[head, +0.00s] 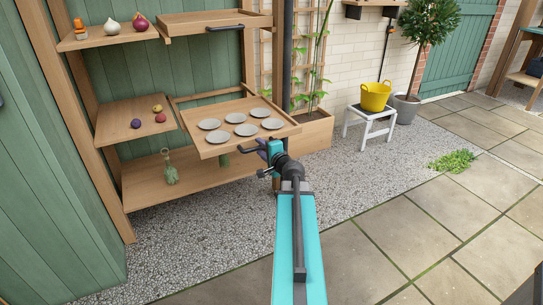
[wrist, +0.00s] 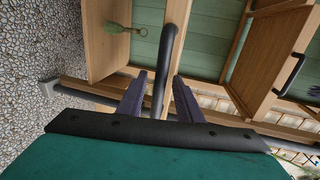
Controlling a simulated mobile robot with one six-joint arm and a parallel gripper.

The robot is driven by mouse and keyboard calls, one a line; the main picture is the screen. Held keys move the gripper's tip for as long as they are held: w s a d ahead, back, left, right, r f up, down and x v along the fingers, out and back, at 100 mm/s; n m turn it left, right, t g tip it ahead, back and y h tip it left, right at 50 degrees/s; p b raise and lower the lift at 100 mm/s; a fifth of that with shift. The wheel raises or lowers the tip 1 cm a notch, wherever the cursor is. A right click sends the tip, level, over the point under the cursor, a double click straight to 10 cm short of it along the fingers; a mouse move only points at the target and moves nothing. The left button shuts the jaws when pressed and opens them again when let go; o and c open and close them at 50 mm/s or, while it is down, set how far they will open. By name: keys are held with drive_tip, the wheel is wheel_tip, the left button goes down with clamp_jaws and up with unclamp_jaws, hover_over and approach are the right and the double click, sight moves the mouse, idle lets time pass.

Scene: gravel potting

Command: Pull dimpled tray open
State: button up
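The dimpled tray (head: 226,146) is a wooden tray with several round grey dimples, in the right bay of the shelf unit in the head view. It sticks out forward of its bay, with bare rail behind it. Its dark bar handle (wrist: 164,65) shows in the wrist view. My gripper (wrist: 160,75) has its two dark fingers on either side of this handle, with slim gaps visible, so it looks open around the bar. In the head view my gripper (head: 262,150) is at the tray's front, and my arm partly hides the handle.
A second tray (head: 190,27) with a dark handle sits above. A wooden planter (head: 314,132) is close at right. Gravel (head: 370,170) in front is clear.

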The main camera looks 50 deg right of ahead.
drive_tip(key=shift+v, duration=1.15)
drive_tip(key=p+v, duration=0.3)
drive_tip(key=p, duration=0.4)
drive_tip(key=shift+r, duration=0.15)
drive_tip(key=p+v, duration=0.2)
drive_tip(key=p, duration=0.7)
drive_tip(key=shift+s+a, duration=0.1)
drive_tip(key=shift+s, duration=0.15)
drive_tip(key=shift+p+v, duration=2.7)
drive_tip(key=shift+p, duration=1.45)
drive_tip(key=shift+s, duration=0.1)
